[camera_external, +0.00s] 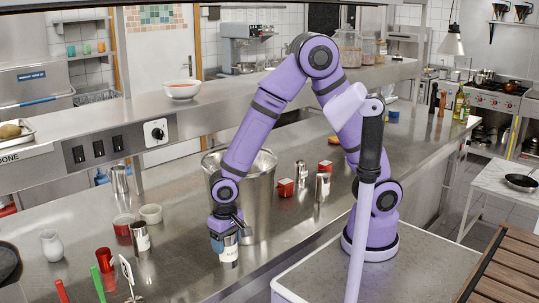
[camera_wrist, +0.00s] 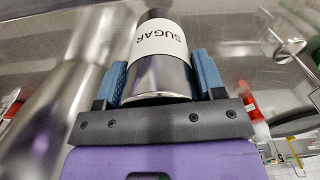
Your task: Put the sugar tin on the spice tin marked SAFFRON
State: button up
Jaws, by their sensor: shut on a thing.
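The sugar tin (camera_wrist: 160,70) is a shiny metal cylinder with a white label reading SUGAR, upside down in the wrist view. My gripper (camera_external: 224,230) points down with its blue fingers on either side of the tin, shut on it. In the external view the sugar tin (camera_external: 229,253) is at the front of the steel counter; I cannot tell whether its base touches the counter. A small red tin (camera_external: 285,188) and another red tin (camera_external: 325,166) stand to the right of the big pot. No label reading SAFFRON is legible, so I cannot tell which is the saffron tin.
A large steel pot (camera_external: 258,190) stands right behind my gripper. A metal canister (camera_external: 322,186) is near the red tins. To the left are a labelled canister (camera_external: 140,238), a red round container (camera_external: 123,224), a white cup (camera_external: 151,214) and a white vase (camera_external: 52,246). A shelf (camera_external: 220,105) overhangs the counter.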

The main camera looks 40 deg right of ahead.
jog(key=w+a+r, duration=0.2)
jog(key=w+a, duration=1.1)
jog(key=w, duration=0.2)
jog(key=w+a+r, duration=0.3)
jog(key=w+a, duration=1.1)
jog(key=shift+w+a+r+n, duration=0.15)
jog(key=shift+w+n, duration=0.15)
jog(key=shift+w, duration=0.1)
jog(key=shift+a+f, duration=0.1)
jog(key=shift+f, duration=1.65)
jog(key=shift+f, duration=0.15)
jog(key=o, duration=1.1)
jog(key=shift+o, duration=0.2)
notch_tip(320, 180, up, 12)
